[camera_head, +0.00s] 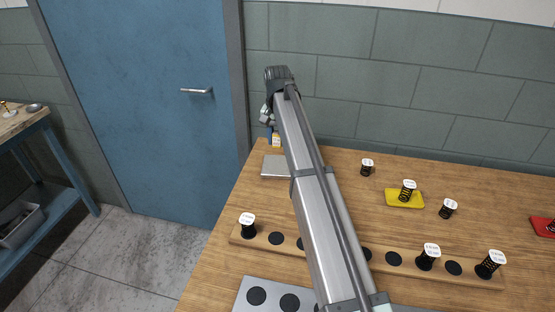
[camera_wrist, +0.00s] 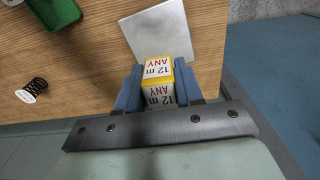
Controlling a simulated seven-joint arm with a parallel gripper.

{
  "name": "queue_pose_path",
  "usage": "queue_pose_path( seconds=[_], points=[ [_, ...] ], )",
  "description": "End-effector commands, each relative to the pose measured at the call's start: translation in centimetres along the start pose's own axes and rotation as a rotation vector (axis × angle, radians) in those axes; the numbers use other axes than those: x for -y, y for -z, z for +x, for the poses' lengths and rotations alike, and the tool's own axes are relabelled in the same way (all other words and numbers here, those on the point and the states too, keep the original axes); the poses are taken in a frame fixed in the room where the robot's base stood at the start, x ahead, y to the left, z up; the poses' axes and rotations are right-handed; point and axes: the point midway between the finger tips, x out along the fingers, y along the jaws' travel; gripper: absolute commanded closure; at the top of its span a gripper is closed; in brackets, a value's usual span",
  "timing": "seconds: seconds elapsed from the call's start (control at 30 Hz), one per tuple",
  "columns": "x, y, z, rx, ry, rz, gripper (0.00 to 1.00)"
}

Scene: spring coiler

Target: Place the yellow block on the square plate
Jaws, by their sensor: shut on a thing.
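The yellow block (camera_wrist: 158,72) has white faces printed "12 m ANY". It sits between the two blue fingers of my gripper (camera_wrist: 158,88), which is shut on it. In the head view the block (camera_head: 276,141) shows just behind the plate's far edge, with my gripper (camera_head: 271,134) partly hidden by my arm. The square plate (camera_wrist: 157,32) is bare, flat and grey-silver. It lies on the table just beyond the block in the wrist view. It also shows in the head view (camera_head: 274,170), partly hidden by my arm. The block's height above the table is unclear.
A green object (camera_wrist: 52,12) and a black spring (camera_wrist: 36,87) are left of the block in the wrist view. A wooden rack (camera_head: 300,247) with springs lies nearer. A yellow tray (camera_head: 400,200) holds a spring at right. A wall and door are behind.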

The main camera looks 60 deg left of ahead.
Motion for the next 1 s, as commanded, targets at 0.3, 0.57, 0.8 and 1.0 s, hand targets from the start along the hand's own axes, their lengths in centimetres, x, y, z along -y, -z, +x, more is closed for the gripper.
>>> queue_pose_path(
  seconds=[0.3, 0.57, 0.8, 1.0],
  points=[
    [0.0, -0.1, 4.2, 0.001, -0.001, -0.002, 0.94],
    [-0.1, -0.1, 6.8, 0.002, -0.001, -0.003, 0.94],
    [0.0, 0.0, 7.8, 0.0, 0.0, -0.003, 0.94],
    [0.0, 0.0, 8.0, 0.0, 0.0, -0.003, 0.94]
  ],
)
